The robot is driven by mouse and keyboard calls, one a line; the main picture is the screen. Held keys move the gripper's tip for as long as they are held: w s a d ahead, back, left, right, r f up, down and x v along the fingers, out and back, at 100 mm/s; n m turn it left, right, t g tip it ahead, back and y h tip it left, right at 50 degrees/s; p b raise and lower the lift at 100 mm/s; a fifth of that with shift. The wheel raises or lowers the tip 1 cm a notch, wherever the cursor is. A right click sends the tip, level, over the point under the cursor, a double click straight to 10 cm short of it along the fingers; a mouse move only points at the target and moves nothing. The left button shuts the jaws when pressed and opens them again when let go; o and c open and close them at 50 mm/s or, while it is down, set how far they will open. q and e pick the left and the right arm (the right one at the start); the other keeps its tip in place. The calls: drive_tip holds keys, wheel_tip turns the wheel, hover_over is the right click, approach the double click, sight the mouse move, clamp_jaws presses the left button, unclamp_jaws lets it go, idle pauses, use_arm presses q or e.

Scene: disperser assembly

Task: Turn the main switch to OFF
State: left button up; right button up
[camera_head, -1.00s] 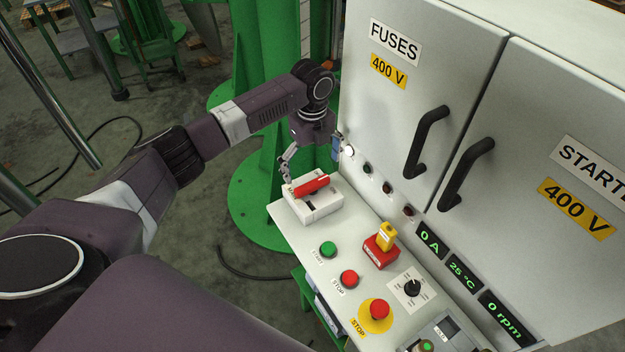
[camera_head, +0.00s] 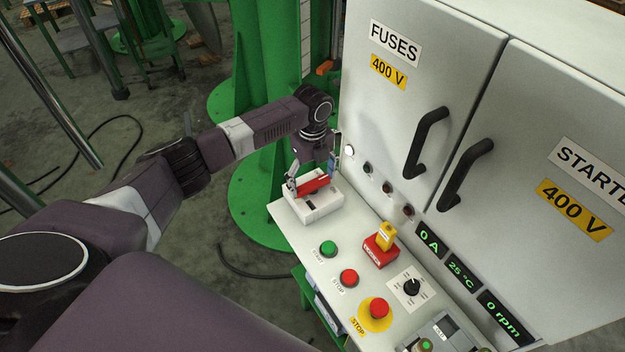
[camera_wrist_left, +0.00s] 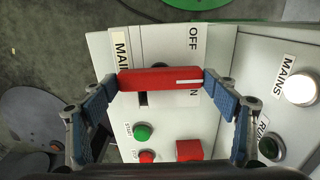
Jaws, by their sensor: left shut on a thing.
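My left gripper (camera_head: 312,179) is shut on the handle, coming from above. In the left wrist view the blue finger pads press on both ends of the red handle (camera_wrist_left: 160,79). The white mark on the handle's right end lies beside the partly covered ON label; the OFF label (camera_wrist_left: 194,40) is clear above it. The left MAIN label is partly hidden. My right gripper is not in view.
A green START button (camera_head: 328,248), a red STOP button (camera_head: 349,277), a red-and-yellow switch (camera_head: 381,247), a black dial (camera_head: 411,287) and an emergency stop (camera_head: 379,309) line the panel. The grey cabinet (camera_head: 375,110) rises right behind the switch. Green machinery stands at the left.

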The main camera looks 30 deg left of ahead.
use_arm(q)
drive_tip(key=shift+c, duration=1.1)
drive_tip(key=n+p, duration=0.3)
drive_tip(key=shift+r, duration=0.2)
drive_tip(key=n+p, duration=0.3)
drive_tip(key=n, duration=0.1)
drive_tip(key=shift+n, duration=0.4)
drive_tip(key=n+p, duration=0.3)
drive_tip(key=n, duration=0.2)
drive_tip(key=shift+f+n+p, duration=0.15)
drive_tip(key=shift+n+p, duration=0.95)
drive_tip(key=shift+n, duration=1.4)
